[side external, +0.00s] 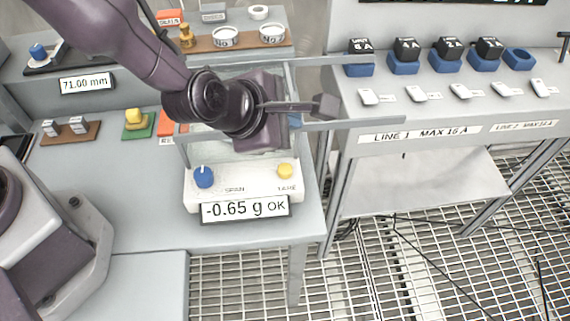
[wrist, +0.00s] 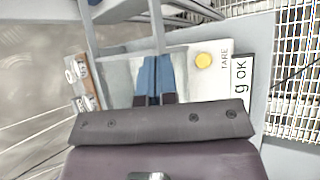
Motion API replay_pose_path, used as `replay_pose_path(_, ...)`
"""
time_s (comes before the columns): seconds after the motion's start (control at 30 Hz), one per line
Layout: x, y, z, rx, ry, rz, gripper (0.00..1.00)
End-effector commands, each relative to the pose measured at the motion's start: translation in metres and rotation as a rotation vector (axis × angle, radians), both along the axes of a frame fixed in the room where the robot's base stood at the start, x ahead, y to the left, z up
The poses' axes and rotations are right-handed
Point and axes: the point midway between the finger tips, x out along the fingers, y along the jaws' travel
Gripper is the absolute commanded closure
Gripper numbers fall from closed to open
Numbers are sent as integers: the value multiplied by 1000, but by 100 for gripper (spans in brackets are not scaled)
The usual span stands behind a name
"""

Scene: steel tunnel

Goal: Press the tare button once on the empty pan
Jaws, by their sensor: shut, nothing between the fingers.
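The balance is a white unit (side external: 240,184) with a glass-sided shield behind its control strip. Its yellow TARE button (side external: 285,171) is at the right end of the strip, with a blue SPAN knob (side external: 204,177) at the left. The display (side external: 245,209) reads -0.65 g OK. My gripper is over the shield area, behind the button in the side view, and hides most of the pan area. In the wrist view my gripper (wrist: 152,78) has its blue fingers shut together, empty, left of the yellow button (wrist: 204,61) and apart from it. I cannot make out the pan clearly.
Shield rails (side external: 345,124) run beside my gripper. A shelf (side external: 215,44) with two labelled round containers stands behind. A green pad with a yellow block (side external: 135,118) and a brown rack (side external: 70,132) lie left. A panel with blue-based blocks (side external: 403,62) stands right.

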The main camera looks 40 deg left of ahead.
Motion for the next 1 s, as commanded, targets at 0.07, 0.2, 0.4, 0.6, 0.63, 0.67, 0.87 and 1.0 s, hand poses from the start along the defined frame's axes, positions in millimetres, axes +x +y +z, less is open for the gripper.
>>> replay_pose_path(0.07, 0, 0, -10, 3, 2, 1, 100)
replay_pose_path(0.2, 0, 0, -30, 1, 5, 1, 100)
replay_pose_path(0.4, 0, 0, -57, -1, 3, 0, 100)
replay_pose_path(0.6, 0, 0, -75, -2, 1, 1, 100)
replay_pose_path(0.63, 0, 0, -76, -2, 1, 2, 100)
replay_pose_path(0.67, 0, 0, -78, -2, 1, 2, 100)
replay_pose_path(0.87, 0, -1, -80, -4, 0, -1, 100)
replay_pose_path(1.0, 0, 0, -80, -3, 1, -1, 100)
